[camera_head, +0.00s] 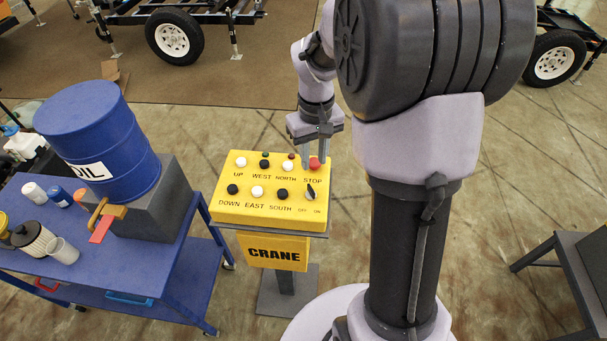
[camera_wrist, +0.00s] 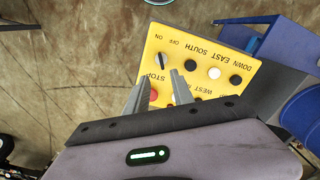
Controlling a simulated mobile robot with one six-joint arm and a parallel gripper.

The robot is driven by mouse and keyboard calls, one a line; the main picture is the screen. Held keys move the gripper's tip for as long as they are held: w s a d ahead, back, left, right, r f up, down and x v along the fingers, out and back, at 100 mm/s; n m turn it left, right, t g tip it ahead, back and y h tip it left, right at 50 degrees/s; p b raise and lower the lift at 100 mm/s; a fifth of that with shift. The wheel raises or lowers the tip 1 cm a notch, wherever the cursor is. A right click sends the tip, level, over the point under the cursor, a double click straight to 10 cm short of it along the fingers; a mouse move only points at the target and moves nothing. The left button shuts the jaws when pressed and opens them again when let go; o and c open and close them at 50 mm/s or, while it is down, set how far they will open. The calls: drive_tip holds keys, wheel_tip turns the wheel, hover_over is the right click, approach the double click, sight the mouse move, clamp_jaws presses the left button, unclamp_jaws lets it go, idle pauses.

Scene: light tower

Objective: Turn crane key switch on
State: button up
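The yellow crane control box (camera_head: 222,210) stands on a post with a CRANE sign. Its key switch (camera_head: 311,192), a pale disc with a dark handle, is at the lower right of the panel above the OFF and ON labels. The key switch also shows in the wrist view (camera_wrist: 161,61). I cannot tell clearly which label its handle points to. My gripper (camera_head: 314,164) is above the panel's right side, near the red STOP button (camera_wrist: 153,94). In the wrist view, my gripper's fingers (camera_wrist: 160,77) are apart and empty, with the key switch just beyond their tips.
Several black and white buttons fill the panel (camera_head: 257,191) left of the key switch. A blue cart (camera_head: 120,268) with a blue oil drum (camera_head: 110,140) stands close on the left. A dark table (camera_head: 585,265) is at far right. The floor behind the box is clear.

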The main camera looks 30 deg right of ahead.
sight(311, 188)
drive_tip(key=f+b, duration=0.1)
drive_tip(key=f, duration=0.7)
drive_tip(key=f+b, duration=0.1)
drive_tip(key=f, duration=0.2)
drive_tip(key=shift+w+a+f+b, duration=0.15)
drive_tip(key=shift+w+f+b, duration=0.15)
drive_tip(key=shift+f, duration=0.1)
clamp_jaws()
